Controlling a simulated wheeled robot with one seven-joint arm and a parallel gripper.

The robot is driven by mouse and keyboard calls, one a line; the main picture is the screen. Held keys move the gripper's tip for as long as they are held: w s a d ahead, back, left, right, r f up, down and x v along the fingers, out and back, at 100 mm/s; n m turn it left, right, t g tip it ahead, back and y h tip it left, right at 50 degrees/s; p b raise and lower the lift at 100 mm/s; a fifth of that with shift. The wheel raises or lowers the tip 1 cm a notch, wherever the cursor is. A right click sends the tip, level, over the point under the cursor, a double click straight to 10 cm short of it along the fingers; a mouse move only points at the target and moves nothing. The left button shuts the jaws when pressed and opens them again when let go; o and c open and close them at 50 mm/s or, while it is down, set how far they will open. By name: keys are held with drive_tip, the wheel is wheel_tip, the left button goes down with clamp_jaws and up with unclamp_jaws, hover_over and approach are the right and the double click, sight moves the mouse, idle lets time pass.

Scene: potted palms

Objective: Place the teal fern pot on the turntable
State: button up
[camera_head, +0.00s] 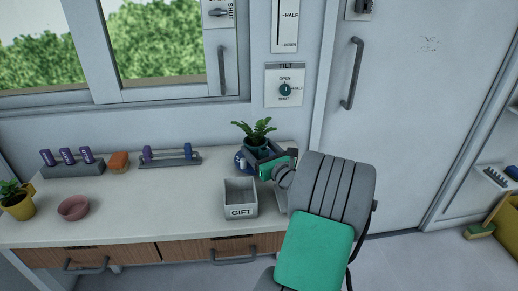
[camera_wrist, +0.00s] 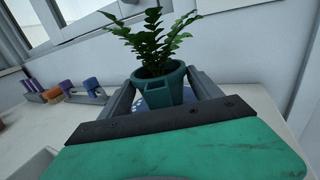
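The teal fern pot (camera_wrist: 160,88), with a green fern in it, stands upright between the fingers of my gripper (camera_wrist: 161,92). The fingers lie against its two sides, so the gripper looks shut on it. In the head view the pot (camera_head: 256,143) is at the back right of the counter, with my gripper (camera_head: 264,154) at its front right. A blue and white patterned thing (camera_head: 241,162) shows beside and below the pot, partly hidden by my gripper. I cannot tell whether it is the turntable, or whether the pot touches it.
A grey GIFT box (camera_head: 241,210) stands just in front of the pot on the counter (camera_head: 150,215). The wall is close behind.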

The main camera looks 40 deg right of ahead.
drive_tip(key=o, duration=0.3)
drive_tip(key=shift+o, duration=0.2)
drive_tip(key=shift+r, duration=0.25)
drive_tip(key=p+v, duration=0.1)
drive_tip(key=v, duration=1.1)
